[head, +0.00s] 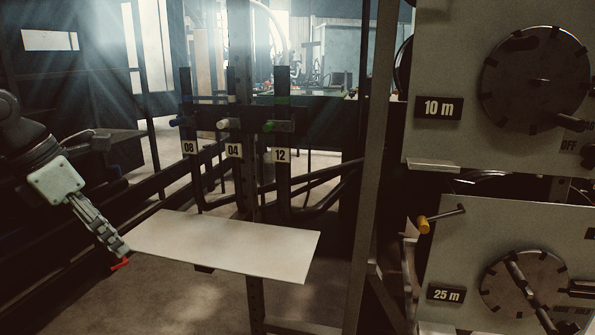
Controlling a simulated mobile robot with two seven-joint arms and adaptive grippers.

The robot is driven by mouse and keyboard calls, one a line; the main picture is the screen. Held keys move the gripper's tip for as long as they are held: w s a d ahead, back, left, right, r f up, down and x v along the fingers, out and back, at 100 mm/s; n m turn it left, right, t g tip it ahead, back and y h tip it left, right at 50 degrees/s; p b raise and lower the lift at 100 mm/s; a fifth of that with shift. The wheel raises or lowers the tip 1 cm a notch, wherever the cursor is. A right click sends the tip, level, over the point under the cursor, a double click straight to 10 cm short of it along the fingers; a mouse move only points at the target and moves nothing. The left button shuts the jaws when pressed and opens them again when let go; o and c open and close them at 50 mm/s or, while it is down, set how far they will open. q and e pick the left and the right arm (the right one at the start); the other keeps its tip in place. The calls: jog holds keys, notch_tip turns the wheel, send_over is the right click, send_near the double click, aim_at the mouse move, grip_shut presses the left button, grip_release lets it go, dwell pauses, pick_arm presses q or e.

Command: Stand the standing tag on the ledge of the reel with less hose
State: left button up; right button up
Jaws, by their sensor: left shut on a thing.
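My left gripper (117,248) comes in from the left, at the left end of a pale flat shelf. It is shut on a small red thing (120,264), which shows just below the fingertips. It may be the standing tag, but most of it is hidden and its shape cannot be told. On the right, an upper grey panel (450,60) bears a "10 m" label (438,107), with a small ledge (433,165) at its lower left. A lower panel bears a "25 m" label (446,294). Hose amounts on reels cannot be made out. My right gripper is not in view.
The pale shelf (225,245) is bare. Behind it stand posts labelled 08 (189,147), 04 (234,150) and 12 (282,155), with blue, white and green levers. A metal upright (372,150) stands left of the panels.

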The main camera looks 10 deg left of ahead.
pick_arm(q)
jog(key=d+f+m+g+y+p, duration=0.1)
jog(key=d+f+m+g, duration=0.3)
jog(key=d+m, duration=0.6)
jog(key=d+f+m+g+y+p, duration=0.1)
jog(key=d+f+m+g, duration=0.3)
jog(key=d+f+m, duration=0.5)
jog(key=w+d+m, duration=0.1)
jog(key=m, duration=0.9)
jog(key=shift+f+y, duration=0.15)
jog(key=shift+y, duration=0.15)
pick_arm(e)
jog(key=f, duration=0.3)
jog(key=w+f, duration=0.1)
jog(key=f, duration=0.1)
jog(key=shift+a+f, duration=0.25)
pick_arm(q)
jog(key=shift+s+d+f, duration=0.1)
jog(key=shift+d+m, duration=0.1)
jog(key=shift+m, duration=0.2)
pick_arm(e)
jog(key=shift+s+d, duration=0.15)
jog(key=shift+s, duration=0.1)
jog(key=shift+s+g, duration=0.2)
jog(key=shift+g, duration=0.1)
